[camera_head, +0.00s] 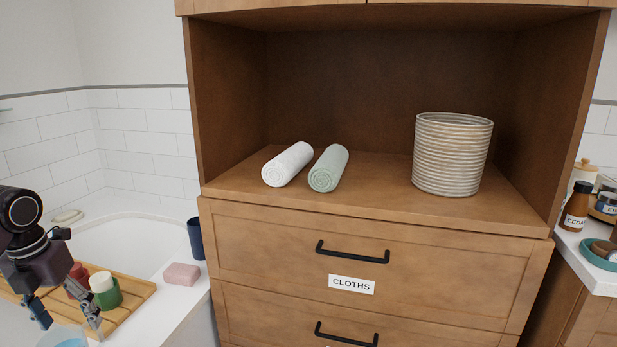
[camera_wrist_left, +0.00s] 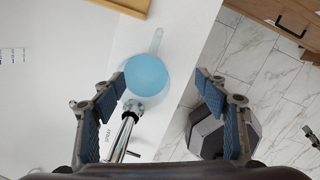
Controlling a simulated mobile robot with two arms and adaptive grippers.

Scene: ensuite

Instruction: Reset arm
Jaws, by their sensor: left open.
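My left gripper (camera_head: 66,318) hangs at the lower left of the head view, its fingers pointing down and spread apart. It also shows in the left wrist view (camera_wrist_left: 160,90), open, with nothing between its pads. A round light-blue object (camera_wrist_left: 146,76) with a pale handle lies below and beyond the fingertips in the wrist view; its blue also shows inside a clear rim in the head view (camera_head: 64,341), just under the gripper. My right gripper is in neither view.
A wooden bath tray (camera_head: 138,294) with red and green containers is beside my left gripper. A pink bar (camera_head: 181,274) and dark-blue cup (camera_head: 196,240) stand on the tub ledge. A wooden cabinet (camera_head: 270,225) holds two rolled towels (camera_head: 288,164) and a ribbed basket (camera_head: 452,154). A metal spout (camera_wrist_left: 123,135) is near the fingers.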

